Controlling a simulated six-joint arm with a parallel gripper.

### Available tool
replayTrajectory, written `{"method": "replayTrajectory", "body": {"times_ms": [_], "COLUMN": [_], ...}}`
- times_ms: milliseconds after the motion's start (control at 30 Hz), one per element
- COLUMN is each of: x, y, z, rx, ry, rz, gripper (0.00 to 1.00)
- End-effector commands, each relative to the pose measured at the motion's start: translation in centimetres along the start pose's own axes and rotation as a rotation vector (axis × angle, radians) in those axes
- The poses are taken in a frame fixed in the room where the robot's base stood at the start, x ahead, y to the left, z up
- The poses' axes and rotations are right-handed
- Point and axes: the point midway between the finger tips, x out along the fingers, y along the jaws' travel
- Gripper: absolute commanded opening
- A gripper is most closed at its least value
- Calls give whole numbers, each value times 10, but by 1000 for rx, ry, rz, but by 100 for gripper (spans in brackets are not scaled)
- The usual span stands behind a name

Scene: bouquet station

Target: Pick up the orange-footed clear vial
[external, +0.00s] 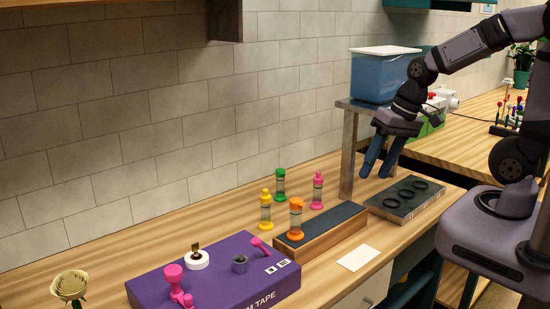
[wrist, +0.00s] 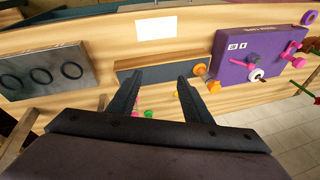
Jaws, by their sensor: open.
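The orange-footed clear vial (external: 296,219) stands upright at the left end of a dark-topped wooden block (external: 340,221), with an orange cap and an orange foot. In the wrist view its orange part (wrist: 199,69) shows just right of my right finger, at the end of the dark strip. My gripper (external: 374,174) is open and empty, pointing down, above and to the right of the vial. In the wrist view my two fingers (wrist: 160,79) are spread, with bare block and wood between them.
Yellow (external: 265,212), green (external: 280,186) and pink (external: 317,191) vials stand behind the block. A purple box (external: 215,281) with small items is at left. A tray with dark rings (external: 405,199) and a metal-legged shelf (external: 347,155) are at right. A white card (external: 358,258) lies in front.

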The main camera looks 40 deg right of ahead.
Motion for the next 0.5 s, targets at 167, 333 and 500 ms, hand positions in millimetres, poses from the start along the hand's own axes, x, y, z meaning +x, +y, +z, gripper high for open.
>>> {"method": "replayTrajectory", "body": {"times_ms": [167,333,500], "x": [25,21,5], "y": [-76,-162,-210], "z": [-36,-73,-94], "rx": [244,655,1167], "ry": [164,282,277], "rz": [-236,-585,-926], "gripper": [45,45,45]}}
